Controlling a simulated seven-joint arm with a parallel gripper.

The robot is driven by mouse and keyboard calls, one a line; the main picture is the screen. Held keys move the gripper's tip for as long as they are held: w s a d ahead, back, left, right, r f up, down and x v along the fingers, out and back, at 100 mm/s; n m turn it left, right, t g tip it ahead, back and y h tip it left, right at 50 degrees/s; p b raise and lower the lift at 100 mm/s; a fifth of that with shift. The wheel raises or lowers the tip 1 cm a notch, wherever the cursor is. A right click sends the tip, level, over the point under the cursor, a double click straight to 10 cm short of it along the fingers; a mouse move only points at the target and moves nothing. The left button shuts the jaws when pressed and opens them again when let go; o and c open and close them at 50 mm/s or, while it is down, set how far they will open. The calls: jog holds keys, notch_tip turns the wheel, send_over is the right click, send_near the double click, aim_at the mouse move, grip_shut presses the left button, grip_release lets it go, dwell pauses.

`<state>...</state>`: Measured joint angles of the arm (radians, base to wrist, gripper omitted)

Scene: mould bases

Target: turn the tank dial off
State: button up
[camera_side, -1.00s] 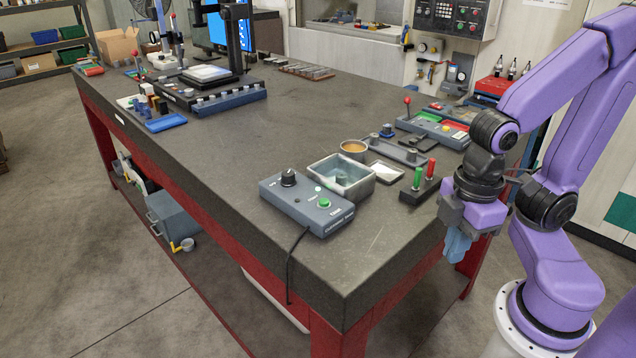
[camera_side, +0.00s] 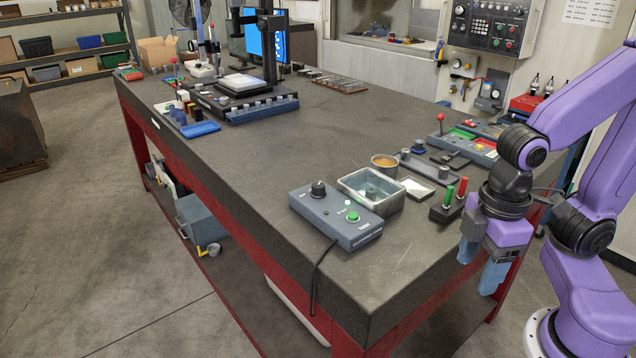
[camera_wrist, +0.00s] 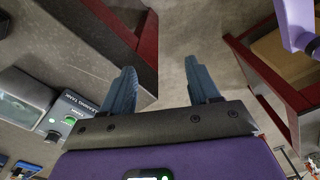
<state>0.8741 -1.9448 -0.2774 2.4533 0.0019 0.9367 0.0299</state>
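The tank control box (camera_side: 336,216) is a blue-grey box near the table's front edge. Its black dial (camera_side: 318,188) is at the left of its top, with a green button (camera_side: 353,216) to the right. The dial's pointer setting is too small to read. In the wrist view, the box (camera_wrist: 72,108) is at the left, lettered "CLEANING TANK", and its dial (camera_wrist: 53,136) shows partly. My gripper (camera_side: 480,268) hangs beyond the table's right end, well right of the box. Its two blue fingers are apart and empty; the wrist view also shows the gap between them (camera_wrist: 162,88).
A metal tank (camera_side: 371,192) stands directly behind the box. A black block with green and red posts (camera_side: 447,208) stands between the tank and my gripper. A brown cup (camera_side: 384,163) is behind the tank. A cable (camera_side: 316,280) hangs over the front edge. The table's middle is clear.

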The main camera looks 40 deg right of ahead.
jog(key=w+a+r+m, duration=0.3)
jog(key=w, duration=0.2)
jog(key=w+a+r+m, duration=0.2)
jog(key=w+a, duration=0.1)
jog(key=w, duration=0.3)
notch_tip(320, 180, up, 7)
jog(key=m, duration=1.8)
send_over(318, 185)
notch_tip(318, 185, down, 17)
jog(key=shift+d+r, duration=0.1)
jog(key=shift+r, duration=0.05)
jog(key=shift+n, duration=0.3)
jog(key=c, duration=1)
